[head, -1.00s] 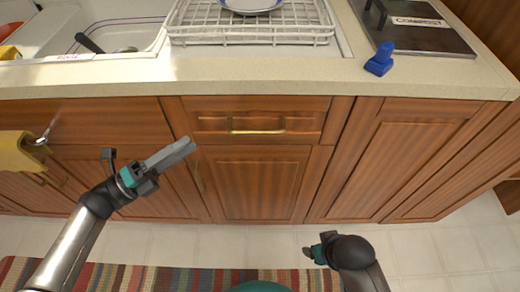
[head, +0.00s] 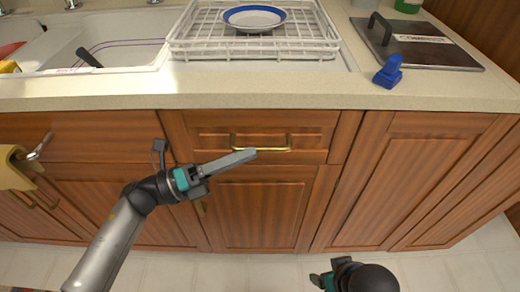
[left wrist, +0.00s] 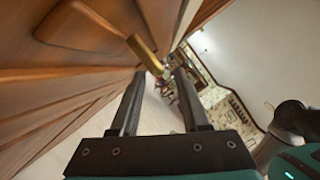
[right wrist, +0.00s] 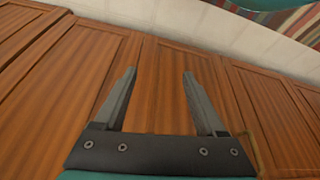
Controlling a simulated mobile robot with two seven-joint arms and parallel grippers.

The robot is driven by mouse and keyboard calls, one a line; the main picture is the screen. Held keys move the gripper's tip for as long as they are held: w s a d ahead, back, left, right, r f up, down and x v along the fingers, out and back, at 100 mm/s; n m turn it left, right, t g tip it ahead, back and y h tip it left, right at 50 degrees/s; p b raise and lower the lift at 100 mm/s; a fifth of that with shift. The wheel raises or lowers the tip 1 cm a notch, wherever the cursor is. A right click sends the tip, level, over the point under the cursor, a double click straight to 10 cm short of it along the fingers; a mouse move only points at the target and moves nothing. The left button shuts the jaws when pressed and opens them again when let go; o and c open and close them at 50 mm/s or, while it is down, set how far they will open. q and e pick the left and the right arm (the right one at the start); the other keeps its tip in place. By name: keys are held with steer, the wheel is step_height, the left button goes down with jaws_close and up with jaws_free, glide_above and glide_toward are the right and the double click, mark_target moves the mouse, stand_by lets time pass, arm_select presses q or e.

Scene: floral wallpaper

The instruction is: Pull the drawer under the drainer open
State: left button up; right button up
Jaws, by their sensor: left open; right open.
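The closed wooden drawer (head: 210,140) sits below the white wire drainer (head: 300,48), with a brass bar handle (head: 262,149) on its front. My left gripper (head: 252,155) reaches in from the left, its fingertips at the handle in the head view. In the left wrist view the brass handle (left wrist: 145,55) shows just beyond and between the fingertips of the open gripper (left wrist: 160,75). Whether it touches a finger I cannot tell. My right gripper (right wrist: 158,75) is open and empty, facing cabinet doors low down; in the head view it is at the bottom edge.
The drainer holds a blue-rimmed plate (head: 254,18). A blue object (head: 388,72) and a dark board (head: 425,45) lie on the counter to the right. A yellow towel (head: 14,168) hangs at left. Cabinet doors (head: 250,205) are below the drawer.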

mark_target(260, 148)
arm_select(q)
steer(key=shift+x, duration=1.9)
jaws_close()
